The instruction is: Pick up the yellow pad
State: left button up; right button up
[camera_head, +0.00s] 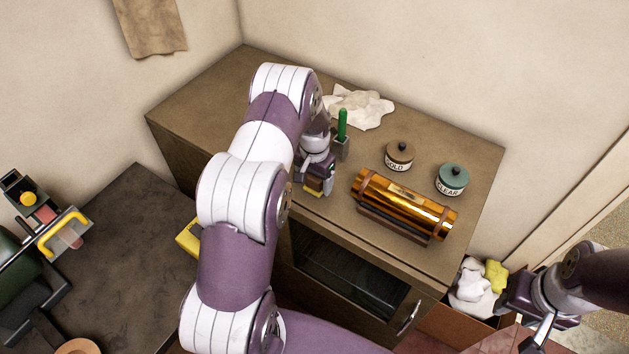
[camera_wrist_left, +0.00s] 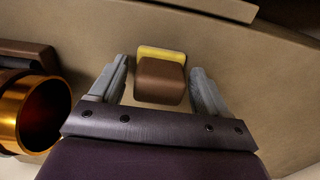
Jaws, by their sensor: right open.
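The yellow pad (camera_wrist_left: 160,52) shows as a yellow edge on a brown block (camera_wrist_left: 160,82) in the left wrist view. In the head view the pad (camera_head: 314,192) is small, near the front edge of the cabinet top, partly covered by my left gripper (camera_head: 318,184). My left gripper (camera_wrist_left: 160,70) is open, with one finger on each side of the block and a visible gap on both sides. My right gripper (camera_head: 538,330) is open at the lower right, away from the pad, and partly cut off by the frame edge.
A brass cylinder on a dark cradle (camera_head: 405,204) lies right of my left gripper. A green-handled tool in a holder (camera_head: 341,146) stands close behind it. GOLD (camera_head: 399,156) and CLEAR (camera_head: 452,180) jars and a crumpled cloth (camera_head: 358,106) are further back. A bin (camera_head: 459,322) holds rags.

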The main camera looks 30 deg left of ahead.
pick_arm(q)
jog(key=shift+w+d, duration=0.1)
jog(key=shift+w, duration=0.1)
jog(key=c, duration=0.7)
jog(key=shift+s, duration=0.1)
jog(key=shift+c, duration=0.2)
jog(key=shift+r, duration=0.1)
notch_tip(320, 180, up, 10)
jog(key=b, duration=0.4)
jog(key=shift+f, duration=0.25)
jog(key=shift+r, duration=0.2)
